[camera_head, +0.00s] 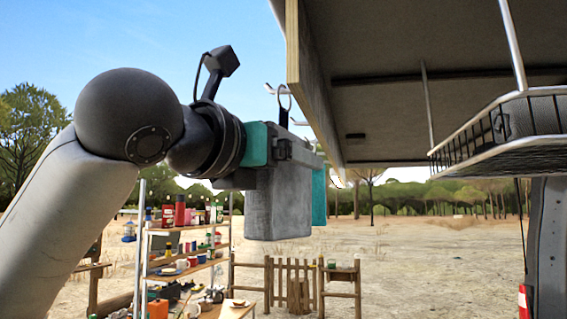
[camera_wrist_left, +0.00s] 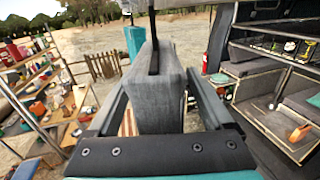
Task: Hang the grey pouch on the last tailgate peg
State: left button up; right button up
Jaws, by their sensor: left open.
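The grey pouch (camera_head: 278,205) hangs upright below the tailgate (camera_head: 320,90). Its dark strap and metal ring (camera_head: 284,98) reach up to a pale peg (camera_head: 269,88) at the tailgate's near edge; the ring appears to be on that peg, though the exact contact is too small to tell. My left gripper (camera_head: 298,152) is at the upper part of the pouch. In the left wrist view its open fingers stand on either side of the grey pouch (camera_wrist_left: 160,85), with a gap visible at the right. My right gripper is not in view.
A teal pouch (camera_head: 319,196) hangs just behind the grey one, near another peg (camera_head: 298,123). A wire basket rack (camera_head: 500,130) is at the right, under the tailgate. A laden shelf (camera_head: 185,230) and wooden fence (camera_head: 295,280) stand beyond on open sandy ground.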

pick_arm(q)
jog(key=b+v, duration=0.4)
jog(key=v, duration=1.1)
jog(key=shift+s, duration=0.15)
